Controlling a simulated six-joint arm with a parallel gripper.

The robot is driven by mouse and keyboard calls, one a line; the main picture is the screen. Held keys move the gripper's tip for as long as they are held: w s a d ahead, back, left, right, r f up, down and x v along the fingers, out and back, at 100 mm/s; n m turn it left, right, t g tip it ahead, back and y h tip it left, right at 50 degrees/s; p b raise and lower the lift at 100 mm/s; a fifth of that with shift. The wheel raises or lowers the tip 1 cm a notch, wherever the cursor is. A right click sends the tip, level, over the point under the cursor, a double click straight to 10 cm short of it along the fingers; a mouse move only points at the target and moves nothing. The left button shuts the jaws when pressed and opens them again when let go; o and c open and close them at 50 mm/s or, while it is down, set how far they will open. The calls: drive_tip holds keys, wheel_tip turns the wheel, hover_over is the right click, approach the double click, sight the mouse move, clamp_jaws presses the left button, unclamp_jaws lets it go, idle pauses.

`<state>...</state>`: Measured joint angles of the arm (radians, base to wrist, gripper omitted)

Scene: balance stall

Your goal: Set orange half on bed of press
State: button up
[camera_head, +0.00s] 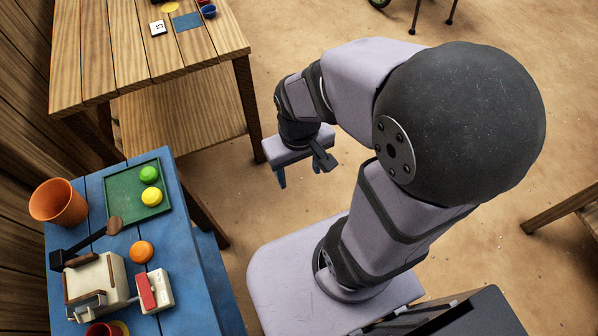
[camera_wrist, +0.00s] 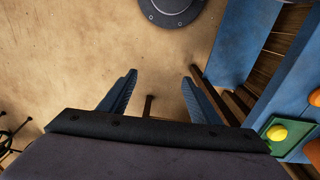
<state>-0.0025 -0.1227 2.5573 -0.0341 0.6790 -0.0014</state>
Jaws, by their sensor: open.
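The orange half (camera_head: 141,252) lies on the blue table (camera_head: 185,255), in front of the green tray, and looks like a small round orange piece. The press (camera_head: 97,280) is a cream body with a dark lever arm ending in a brown knob; it stands left of the orange half. Its bed is hard to make out from here. My gripper (camera_head: 303,174) is open and empty, above the floor to the right of the blue table and well away from both. In the wrist view its spread fingers (camera_wrist: 159,80) have only floor between them.
The green tray (camera_head: 123,206) holds a green and a yellow fruit (camera_head: 152,196). An orange cup (camera_head: 58,203) stands at the table's back left. A red-and-white box (camera_head: 154,291) sits beside the press. A wooden table (camera_head: 150,50) stands behind. Open floor surrounds my gripper.

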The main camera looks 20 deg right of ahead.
drive_tip(key=shift+s+a+r, duration=0.1)
drive_tip(key=shift+s+a, duration=0.1)
drive_tip(key=shift+s, duration=0.3)
drive_tip(key=shift+c, duration=1)
drive_tip(key=shift+a, duration=0.1)
